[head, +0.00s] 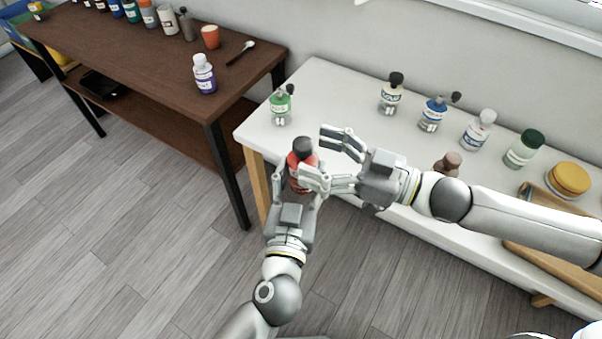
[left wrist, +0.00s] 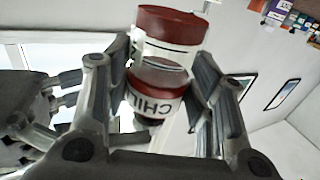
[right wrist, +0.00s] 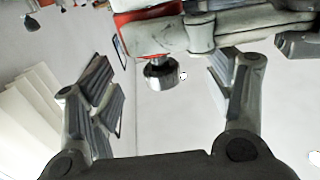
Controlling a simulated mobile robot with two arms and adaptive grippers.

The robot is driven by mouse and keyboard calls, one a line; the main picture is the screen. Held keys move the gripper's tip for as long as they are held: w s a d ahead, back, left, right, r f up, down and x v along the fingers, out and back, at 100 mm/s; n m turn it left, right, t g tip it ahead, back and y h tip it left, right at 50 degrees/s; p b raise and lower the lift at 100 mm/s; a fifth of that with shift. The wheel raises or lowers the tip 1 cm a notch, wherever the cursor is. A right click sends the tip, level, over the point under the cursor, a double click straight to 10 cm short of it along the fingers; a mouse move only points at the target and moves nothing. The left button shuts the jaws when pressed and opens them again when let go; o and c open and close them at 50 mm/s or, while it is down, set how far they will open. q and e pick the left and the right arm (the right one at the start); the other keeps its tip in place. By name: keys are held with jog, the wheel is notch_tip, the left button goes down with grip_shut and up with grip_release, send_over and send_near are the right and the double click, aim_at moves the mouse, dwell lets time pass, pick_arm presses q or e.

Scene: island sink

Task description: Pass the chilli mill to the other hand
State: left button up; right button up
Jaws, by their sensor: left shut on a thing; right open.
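The chilli mill (head: 302,152) is red with a dark round top. My left gripper (head: 300,180) is shut around its body and holds it in the air, in front of the white table's left end. In the left wrist view the mill (left wrist: 168,55) sits between both fingers, its label partly readable. My right gripper (head: 326,158) is open beside the mill, one finger behind it and one in front in the head view. In the right wrist view the mill's dark top (right wrist: 162,75) shows between the open fingers, with no visible contact; my left gripper's finger (right wrist: 205,30) crosses above.
The white table (head: 330,95) bears a green-labelled bottle (head: 281,106), several other bottles and yellow round items (head: 568,178). A brown table (head: 130,60) at left holds a purple-labelled bottle (head: 204,76), an orange cup (head: 210,37) and several bottles. The floor at lower left is clear.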

jog(key=v, duration=0.8)
jog(key=s+d+f+m+t+h, duration=0.1)
jog(key=s+d+f+m+h, duration=0.15)
jog(key=f+m, duration=1.2)
jog(key=w+d+f+n+t+h, duration=0.1)
jog(key=w+f+n+h, duration=0.15)
jog(key=f, duration=0.65)
jog(key=w+d+f+n+h, duration=0.1)
jog(key=w+f+n, duration=0.15)
jog(key=f, duration=0.65)
jog(key=d+f+h, duration=0.3)
jog(key=f, duration=0.3)
jog(key=d+f+h, duration=0.2)
jog(key=d+f, duration=0.1)
jog(key=f, duration=0.4)
jog(key=s+d+f+g+h, duration=0.1)
jog(key=s+f+g+h, duration=0.15)
jog(key=s+f, duration=0.7)
jog(key=s+d+f+g+h, duration=0.25)
jog(key=s+f, duration=0.35)
jog(key=s, duration=0.6)
jog(key=s+a+f+g, duration=0.1)
jog(key=s+g, duration=0.1)
jog(key=s, duration=0.4)
jog(key=s+a+f+g, duration=0.1)
jog(key=s+a+f, duration=0.1)
jog(key=s, duration=0.5)
jog(key=shift+s+m+g, duration=0.2)
jog(key=shift+m+g, duration=0.15)
jog(key=shift+g, duration=0.05)
